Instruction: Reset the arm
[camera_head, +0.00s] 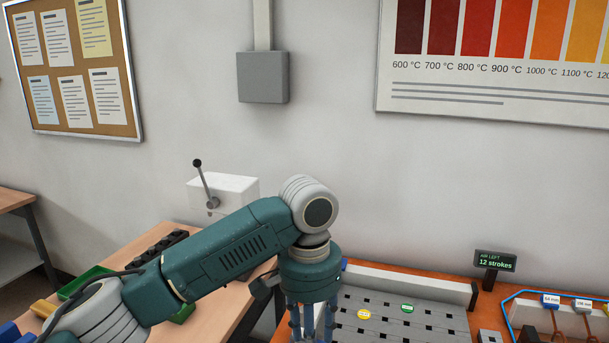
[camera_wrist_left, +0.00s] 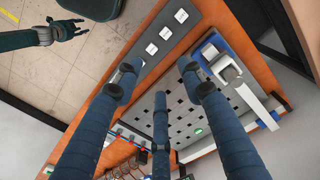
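My left arm (camera_head: 225,250) comes in from the lower left, bends at a grey joint and points down. My left gripper (camera_head: 313,322) hangs at the left end of a grey perforated plate (camera_head: 385,325), its fingertips cut off by the picture's bottom edge. In the left wrist view its three blue fingers (camera_wrist_left: 160,78) are spread, with nothing between them, above the plate and its orange bench. My right gripper (camera_wrist_left: 68,29) shows at the upper left of the left wrist view, away from the bench. Its small dark fingers look spread and empty.
A white box with a black-knobbed lever (camera_head: 204,185) stands behind my left arm. A sign reading "12 strokes" (camera_head: 495,262) and a rack with labelled tags (camera_head: 560,318) are at right. Yellow (camera_head: 364,314) and green (camera_head: 407,308) markers lie on the plate.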

